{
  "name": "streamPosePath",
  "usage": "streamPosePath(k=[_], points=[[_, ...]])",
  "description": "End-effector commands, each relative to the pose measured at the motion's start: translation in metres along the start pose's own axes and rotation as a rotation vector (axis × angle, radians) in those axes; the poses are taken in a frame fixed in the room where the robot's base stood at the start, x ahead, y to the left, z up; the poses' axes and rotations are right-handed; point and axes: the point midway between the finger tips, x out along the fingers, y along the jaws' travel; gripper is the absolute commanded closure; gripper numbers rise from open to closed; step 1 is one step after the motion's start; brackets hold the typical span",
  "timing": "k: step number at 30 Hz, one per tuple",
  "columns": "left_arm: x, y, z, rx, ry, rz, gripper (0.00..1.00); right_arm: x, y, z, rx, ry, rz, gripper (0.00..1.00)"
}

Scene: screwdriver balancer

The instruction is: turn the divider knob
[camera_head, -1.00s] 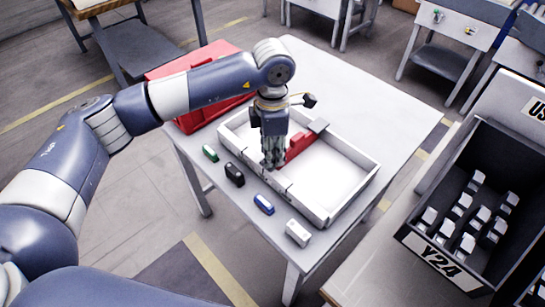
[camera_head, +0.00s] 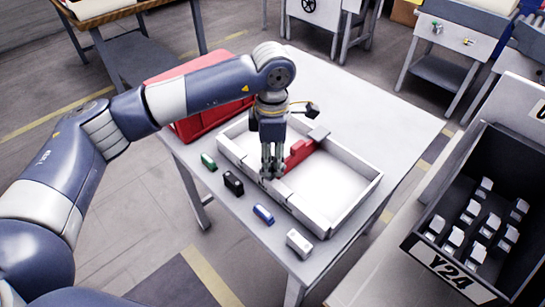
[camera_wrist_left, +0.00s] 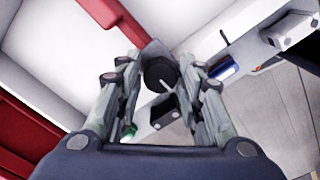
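The divider (camera_head: 299,153) is a red piece standing across the white tray (camera_head: 350,208). In the left wrist view the divider (camera_wrist_left: 117,17) shows at the upper left. The black round divider knob (camera_wrist_left: 161,73) has a thin pale pointer at its lower right. My left gripper (camera_head: 272,175) points down at the tray's near wall. The knob is mostly hidden behind the fingers in the head view. My right gripper is not in view.
A green block (camera_head: 208,161), a black block (camera_head: 233,183), a blue block (camera_head: 263,214) and a white block (camera_head: 299,242) lie along the table's near edge. A red bin (camera_head: 185,122) stands behind my left arm. A dark bin (camera_head: 430,256) stands at right.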

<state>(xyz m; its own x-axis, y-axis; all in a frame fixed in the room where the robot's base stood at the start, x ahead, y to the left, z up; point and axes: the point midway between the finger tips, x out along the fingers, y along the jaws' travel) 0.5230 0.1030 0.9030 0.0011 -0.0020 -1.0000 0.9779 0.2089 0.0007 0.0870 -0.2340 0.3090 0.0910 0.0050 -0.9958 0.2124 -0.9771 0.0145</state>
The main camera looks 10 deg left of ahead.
Motion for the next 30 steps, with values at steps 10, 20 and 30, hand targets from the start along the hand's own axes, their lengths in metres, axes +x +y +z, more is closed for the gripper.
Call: streamPosePath(k=[10,20,30], points=[[0.0,0.0,0.0,-0.001,0.001,0.0,0.51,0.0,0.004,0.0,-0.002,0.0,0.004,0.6],[-0.045,0.001,0.0,-0.001,0.0,0.005,0.51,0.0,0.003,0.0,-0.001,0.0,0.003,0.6],[-0.107,0.001,0.001,0.0,0.0,0.002,0.51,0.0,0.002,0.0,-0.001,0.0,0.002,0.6]])
